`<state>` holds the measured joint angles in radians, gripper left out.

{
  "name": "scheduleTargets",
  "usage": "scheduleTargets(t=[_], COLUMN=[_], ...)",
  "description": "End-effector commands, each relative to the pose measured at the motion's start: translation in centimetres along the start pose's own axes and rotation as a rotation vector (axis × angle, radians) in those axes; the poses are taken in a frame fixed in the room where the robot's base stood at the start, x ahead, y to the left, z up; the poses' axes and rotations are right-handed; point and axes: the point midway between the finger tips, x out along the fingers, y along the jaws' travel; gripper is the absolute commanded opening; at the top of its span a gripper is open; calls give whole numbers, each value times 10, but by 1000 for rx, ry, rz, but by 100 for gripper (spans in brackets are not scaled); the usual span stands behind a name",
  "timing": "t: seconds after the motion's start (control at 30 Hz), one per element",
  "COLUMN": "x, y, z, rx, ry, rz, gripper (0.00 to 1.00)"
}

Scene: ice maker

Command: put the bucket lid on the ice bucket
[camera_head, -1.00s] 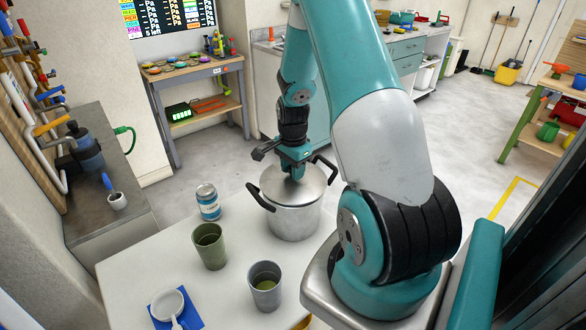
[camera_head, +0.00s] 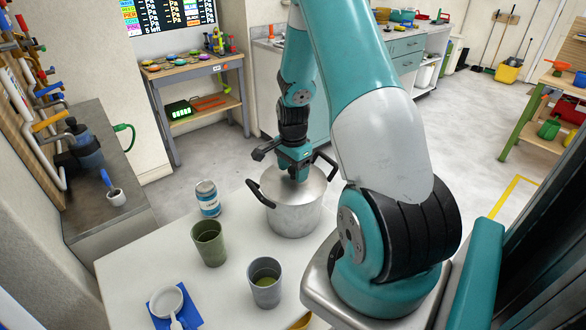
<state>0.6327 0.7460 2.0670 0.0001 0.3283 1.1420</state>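The ice bucket (camera_head: 293,216) is a silver metal pot with two black side handles, upright on the white table. A silver lid (camera_head: 316,185) lies over its top and looks level; I cannot see any clear gap between lid and rim. My gripper (camera_head: 298,175) points down at the middle of the lid, with its fingertips at or just above the lid's centre. Any knob there is hidden by the gripper. The fingers are too small and covered to show whether they are shut on it.
On the white table (camera_head: 135,275) stand a blue-labelled can (camera_head: 207,198), a green cup (camera_head: 209,243) and a grey cup (camera_head: 265,283) left of the bucket. A white strainer-like dish (camera_head: 167,302) lies on a blue cloth (camera_head: 188,313). My arm covers the right side.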

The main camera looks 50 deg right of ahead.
Motion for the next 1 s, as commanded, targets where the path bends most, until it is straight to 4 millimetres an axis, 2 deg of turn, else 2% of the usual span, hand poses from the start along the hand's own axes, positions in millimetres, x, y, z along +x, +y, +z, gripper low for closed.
scheduleTargets(t=[0.23,0.37,0.47,0.8,1.0], x=[-1,-11,-29,-116,-155], y=[0,-1,-1,-1,-1], z=[0,0,-1,0,0], rx=[0,0,0,0,0], ry=[0,1,3,3,2], rz=[-1,-3,-6,-7,-4], gripper=[65,65,65,65,65])
